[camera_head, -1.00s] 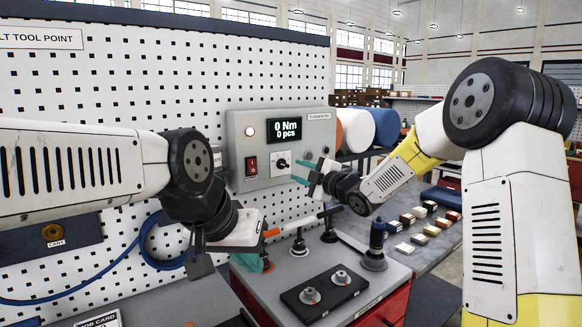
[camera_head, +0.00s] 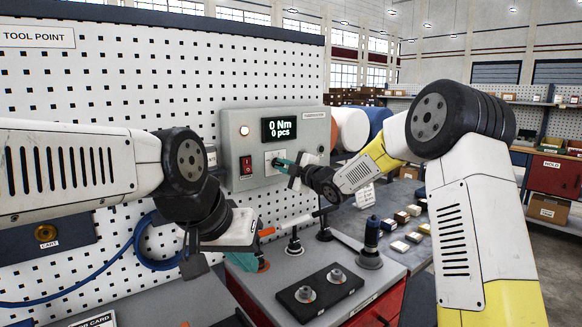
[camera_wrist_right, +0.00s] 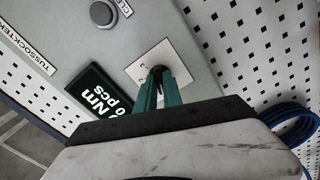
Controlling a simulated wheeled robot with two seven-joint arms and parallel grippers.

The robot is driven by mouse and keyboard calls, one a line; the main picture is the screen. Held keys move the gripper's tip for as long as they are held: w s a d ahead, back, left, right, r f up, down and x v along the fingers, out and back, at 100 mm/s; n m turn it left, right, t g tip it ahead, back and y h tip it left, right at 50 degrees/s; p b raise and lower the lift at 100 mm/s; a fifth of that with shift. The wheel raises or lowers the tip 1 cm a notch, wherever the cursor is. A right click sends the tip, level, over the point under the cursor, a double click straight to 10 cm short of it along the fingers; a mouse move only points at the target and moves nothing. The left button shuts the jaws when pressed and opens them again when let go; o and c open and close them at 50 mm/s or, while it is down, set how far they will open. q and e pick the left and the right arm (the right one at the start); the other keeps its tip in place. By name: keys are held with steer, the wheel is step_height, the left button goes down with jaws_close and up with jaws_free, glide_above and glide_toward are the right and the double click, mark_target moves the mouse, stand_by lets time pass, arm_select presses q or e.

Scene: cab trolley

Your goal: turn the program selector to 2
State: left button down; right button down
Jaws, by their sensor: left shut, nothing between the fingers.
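The program selector is a dark knob (camera_wrist_right: 157,71) on a white square plate (camera_wrist_right: 178,58); the plate also shows in the head view (camera_head: 270,158), on the grey control box. My right gripper (camera_head: 281,164) is at the selector. In the right wrist view its two green fingers (camera_wrist_right: 158,80) lie on either side of the knob, close together, and look shut on it. They hide much of the knob, so its pointer cannot be read. The small marks on the plate are too small to read. My left gripper (camera_head: 194,264) is shut and empty, low at left, well away from the box.
The control box (camera_head: 235,130) carries a display (camera_head: 286,130) reading 0 Nm, 0 pcs and a red switch (camera_head: 246,165) left of the selector. Below stand upright tools (camera_head: 370,245) and a black block with two metal fittings (camera_head: 320,292). A blue hose (camera_head: 150,245) hangs at left.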

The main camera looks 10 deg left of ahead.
steer(key=shift+m, duration=0.3)
steer(key=m, duration=1.2)
steer(key=shift+m, duration=0.3)
steer(key=m, duration=0.4)
steer(key=shift+m, duration=0.3)
stand_by(0.4)
steer(key=c, duration=1.5)
jaws_free()
